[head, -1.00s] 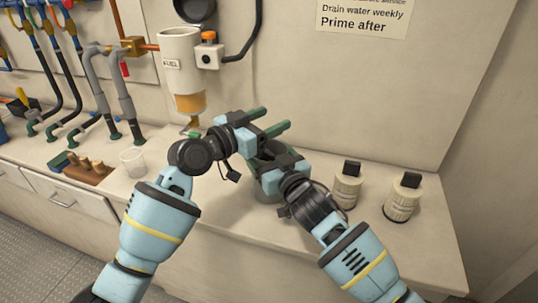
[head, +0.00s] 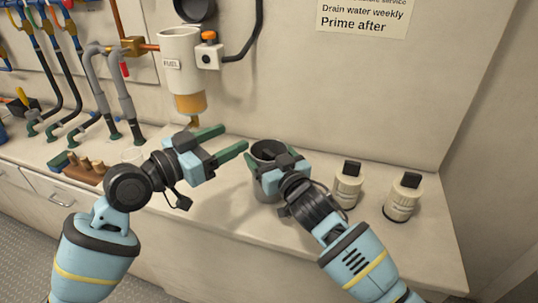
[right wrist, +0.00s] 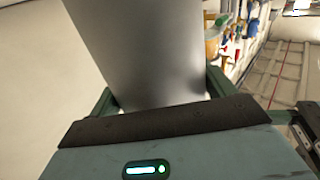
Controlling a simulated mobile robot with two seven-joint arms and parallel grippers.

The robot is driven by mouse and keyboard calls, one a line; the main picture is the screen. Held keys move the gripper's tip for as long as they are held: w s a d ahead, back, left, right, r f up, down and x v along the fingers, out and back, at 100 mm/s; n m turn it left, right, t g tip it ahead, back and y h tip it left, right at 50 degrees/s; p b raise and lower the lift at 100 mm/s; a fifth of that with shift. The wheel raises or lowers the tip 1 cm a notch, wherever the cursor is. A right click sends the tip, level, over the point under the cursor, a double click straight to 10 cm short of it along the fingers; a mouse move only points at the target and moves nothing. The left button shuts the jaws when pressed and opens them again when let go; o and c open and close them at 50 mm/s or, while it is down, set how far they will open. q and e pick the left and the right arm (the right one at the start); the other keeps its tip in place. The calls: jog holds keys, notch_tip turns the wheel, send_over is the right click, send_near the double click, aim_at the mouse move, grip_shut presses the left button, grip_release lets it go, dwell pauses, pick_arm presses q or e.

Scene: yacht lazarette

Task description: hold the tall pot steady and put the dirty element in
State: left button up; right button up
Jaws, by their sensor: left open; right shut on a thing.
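The tall pot (head: 268,149), a grey open-topped cylinder, stands upright on the counter in the head view. My right gripper (head: 270,168) is shut around its side. In the right wrist view the pot's smooth grey wall (right wrist: 140,50) fills the space between the fingers. My left gripper (head: 220,141) is open and empty, left of the pot and apart from it, its fingers pointing up and right. I cannot make out the dirty element; the pot's inside is dark and its contents cannot be told.
Two cream bottles with black caps (head: 347,188) (head: 402,198) stand right of the pot. A fuel filter (head: 182,65) with an amber bowl hangs on the wall above my left gripper. Hoses and a wooden block with pegs (head: 85,172) are at the left. The counter's front right is clear.

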dwell(0.4)
jog(key=o, duration=1)
jog(key=shift+s, duration=0.15)
jog(key=v, duration=1.2)
jog(key=shift+a, duration=0.1)
